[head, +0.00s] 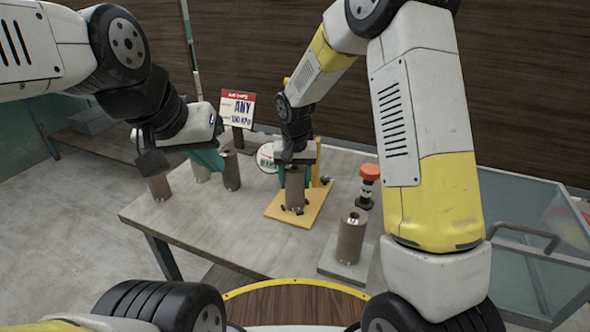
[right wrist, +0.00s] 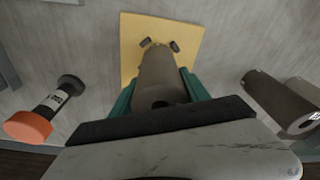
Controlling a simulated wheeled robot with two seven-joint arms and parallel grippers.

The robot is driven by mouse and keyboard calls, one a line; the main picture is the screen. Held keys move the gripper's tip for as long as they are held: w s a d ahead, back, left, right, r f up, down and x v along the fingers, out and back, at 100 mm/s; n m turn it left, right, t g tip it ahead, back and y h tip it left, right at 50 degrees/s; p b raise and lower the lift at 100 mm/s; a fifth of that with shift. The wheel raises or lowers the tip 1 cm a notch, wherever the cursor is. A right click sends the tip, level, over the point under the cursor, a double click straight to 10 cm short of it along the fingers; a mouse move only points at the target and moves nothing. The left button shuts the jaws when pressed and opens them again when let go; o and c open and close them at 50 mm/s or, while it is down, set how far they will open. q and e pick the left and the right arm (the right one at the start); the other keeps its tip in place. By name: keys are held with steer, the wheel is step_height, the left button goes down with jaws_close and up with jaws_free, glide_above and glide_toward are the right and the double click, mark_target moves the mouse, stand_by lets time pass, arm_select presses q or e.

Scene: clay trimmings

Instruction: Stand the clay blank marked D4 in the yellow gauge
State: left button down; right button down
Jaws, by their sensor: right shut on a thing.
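My right gripper (head: 294,178) is shut on a grey-brown clay cylinder (head: 295,194). Its teal fingers flank the cylinder in the right wrist view (right wrist: 163,90), where a hole shows in its near end. The cylinder is upright over the yellow gauge (head: 276,211), among its small dark stops; whether its foot touches the plate I cannot tell. The plate also shows in the right wrist view (right wrist: 190,32). No D4 mark is readable on the cylinder. My left gripper (head: 190,158) is at the table's left side, above other cylinders; its jaw gap is hidden.
Other cylinders stand at the left (head: 158,187), behind it (head: 232,172), and on a grey plate at the front right (head: 351,236). A red-topped black tool (head: 367,186) stands right of the gauge. A sign (head: 238,108) stands behind. The table's (head: 220,225) front left is clear.

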steer(key=c, duration=0.5)
jaws_free()
steer(key=shift+f, duration=0.1)
steer(key=r, duration=0.7)
steer(key=s+r, duration=0.1)
steer(key=r, duration=0.3)
steer(key=shift+s, duration=0.1)
steer(key=shift+s+d+r, duration=0.1)
steer(key=shift+s+r, duration=0.1)
steer(key=shift+r, duration=0.55)
steer(key=s+d+r+t, duration=0.1)
steer(key=s+d+r, duration=0.2)
steer(key=s, duration=0.4)
steer(key=s+d+r+t+y, duration=0.1)
steer(key=s+d+r+t, duration=0.1)
steer(key=s+d, duration=0.4)
steer(key=s+d+r+t+y, duration=0.1)
steer(key=s+d+r, duration=0.4)
steer(key=s, duration=0.4)
steer(key=shift+s+r+n+t, duration=0.1)
steer(key=shift+s+n+t, duration=0.2)
steer(key=shift+s+t, duration=0.1)
